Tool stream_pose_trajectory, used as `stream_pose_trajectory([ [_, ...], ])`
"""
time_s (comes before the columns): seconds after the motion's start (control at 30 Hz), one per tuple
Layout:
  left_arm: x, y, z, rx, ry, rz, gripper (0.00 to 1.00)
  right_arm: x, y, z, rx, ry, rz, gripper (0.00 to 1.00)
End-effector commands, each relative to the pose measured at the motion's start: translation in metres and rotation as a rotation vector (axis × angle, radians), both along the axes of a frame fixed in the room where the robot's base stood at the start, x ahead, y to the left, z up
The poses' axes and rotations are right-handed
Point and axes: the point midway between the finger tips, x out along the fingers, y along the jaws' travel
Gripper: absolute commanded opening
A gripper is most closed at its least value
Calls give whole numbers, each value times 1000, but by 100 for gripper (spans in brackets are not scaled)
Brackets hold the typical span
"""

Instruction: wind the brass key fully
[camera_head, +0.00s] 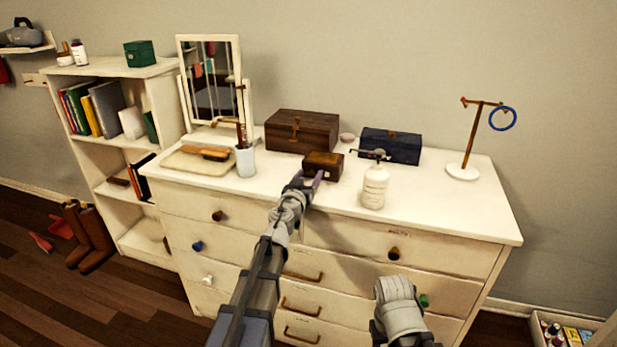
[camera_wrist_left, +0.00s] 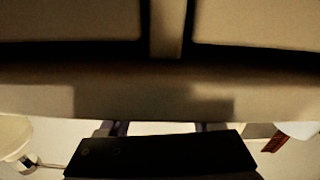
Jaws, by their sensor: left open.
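A small brown wooden box (camera_head: 326,162) sits near the front middle of the white dresser top. A brass key cannot be clearly made out on it. My left gripper (camera_head: 308,179) is open at the near side of this box, its fingertips close to the front face. I cannot tell whether they touch it. In the left wrist view the two fingers of my left gripper (camera_wrist_left: 162,128) show apart, partly behind a dark block (camera_wrist_left: 160,157). I cannot tell what that block is. My right arm shows low in the head view, its gripper hidden.
A larger brown chest (camera_head: 302,132) and a navy box (camera_head: 390,146) stand behind. A white pump bottle (camera_head: 374,188) stands right of the small box, a white cup (camera_head: 245,162) left. A ring stand (camera_head: 463,172) is at the right, with clear top before it.

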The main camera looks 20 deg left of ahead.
Motion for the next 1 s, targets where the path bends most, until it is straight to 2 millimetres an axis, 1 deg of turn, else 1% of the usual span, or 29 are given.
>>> stream_pose_trajectory([
  [0.17,-1,0,0,0,0,0,65,0,0,0,0,0,0,50],
  [0.73,-1,0,0,0,0,0,1,0,0,0,0,0,0,50],
  [1.0,-1,0,0,8,0,0,0,0,0,0,0,0,0,50],
])
